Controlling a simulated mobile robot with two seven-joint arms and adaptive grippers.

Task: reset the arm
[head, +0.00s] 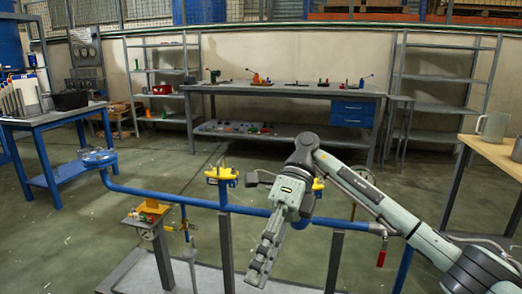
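My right arm comes in from the right side. Its gripper (262,268) hangs in the lower middle, pointing down and slightly left, in front of the blue pipe (160,193). The fingers show as one narrow grey strip, so I cannot tell if they are apart or together. Nothing is seen in them. My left arm and gripper are not in view.
The blue pipe runs on grey posts with yellow valves (221,174) along it. A workbench (285,88) and shelves line the back wall. Mid-floor is clear.

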